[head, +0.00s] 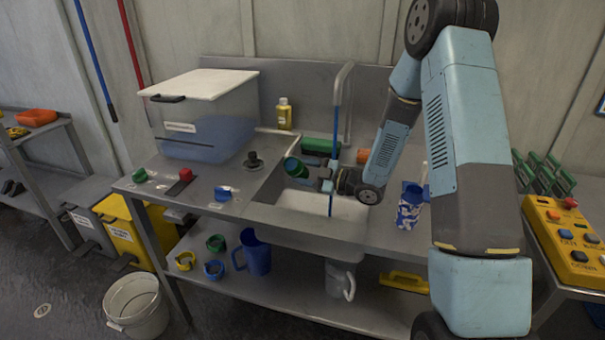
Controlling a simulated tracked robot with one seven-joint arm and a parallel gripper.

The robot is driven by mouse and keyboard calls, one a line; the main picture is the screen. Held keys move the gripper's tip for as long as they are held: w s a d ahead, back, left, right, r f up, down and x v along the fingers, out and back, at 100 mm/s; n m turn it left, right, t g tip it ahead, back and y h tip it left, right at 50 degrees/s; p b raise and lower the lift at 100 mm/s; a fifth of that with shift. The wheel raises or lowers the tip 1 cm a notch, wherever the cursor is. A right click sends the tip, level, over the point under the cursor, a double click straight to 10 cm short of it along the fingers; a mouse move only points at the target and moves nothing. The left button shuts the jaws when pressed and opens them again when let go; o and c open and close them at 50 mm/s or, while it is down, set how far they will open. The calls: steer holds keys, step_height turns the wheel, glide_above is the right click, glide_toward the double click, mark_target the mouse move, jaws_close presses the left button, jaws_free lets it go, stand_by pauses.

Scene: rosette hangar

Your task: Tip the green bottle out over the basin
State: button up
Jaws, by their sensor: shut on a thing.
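The green bottle (296,168) is in my gripper (318,180), tilted well off upright, with a dark round end toward the left and the camera. I cannot tell whether this end is its mouth or its base. My gripper reaches in from the right and is shut on the bottle. They are above the left part of the pale basin (345,207) set into the grey bench. No liquid is seen leaving the bottle. The far side of the basin is partly hidden by my arm.
A tall tap (344,85) stands behind the basin, with a thin blue upright line close to my gripper. A large clear bin (190,140) and a yellow bottle (284,114) stand left and behind. A blue-and-white cup (408,212) stands right. Coloured caps lie on the left bench.

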steer(key=n, duration=0.4)
steer(key=shift+w+r, duration=0.1)
steer(key=shift+r, duration=0.05)
steer(key=n, duration=0.4)
steer(key=shift+d+r, duration=0.1)
steer(key=shift+r, duration=0.05)
steer(key=n, duration=0.5)
steer(key=shift+r+n, duration=0.2)
steer(key=shift+n, duration=0.1)
steer(key=n, duration=0.4)
steer(key=shift+r, duration=0.1)
